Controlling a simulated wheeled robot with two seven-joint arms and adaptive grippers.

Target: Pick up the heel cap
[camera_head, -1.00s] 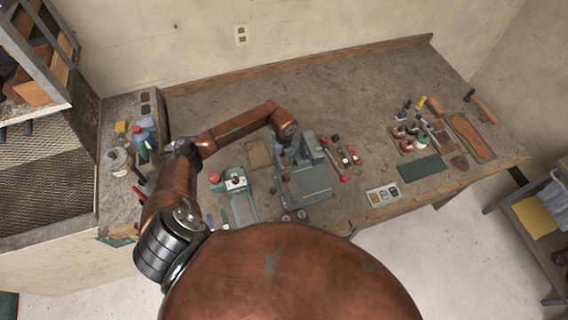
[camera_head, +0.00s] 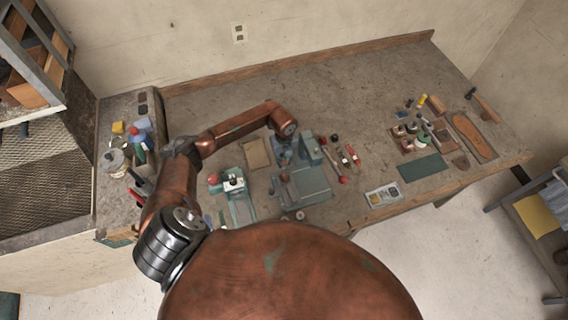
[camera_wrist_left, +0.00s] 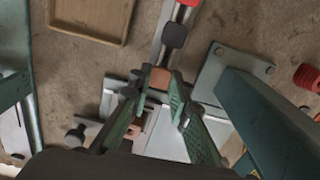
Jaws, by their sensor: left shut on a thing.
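The heel cap (camera_wrist_left: 160,77) is a small brown piece between the fingertips of my left gripper (camera_wrist_left: 159,86) in the left wrist view. The green-lined fingers are shut on it, one on each side. In the head view my left gripper (camera_head: 283,156) points down over the grey-green machine (camera_head: 307,187) on the bench, and the heel cap cannot be made out there. My right gripper is in neither view.
The machine's green upright (camera_wrist_left: 262,110) stands close to the right of my left gripper. A shallow tan tray (camera_head: 257,153) lies to its left. A second green device (camera_head: 238,196) stands further left. The back of the bench (camera_head: 340,85) is clear.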

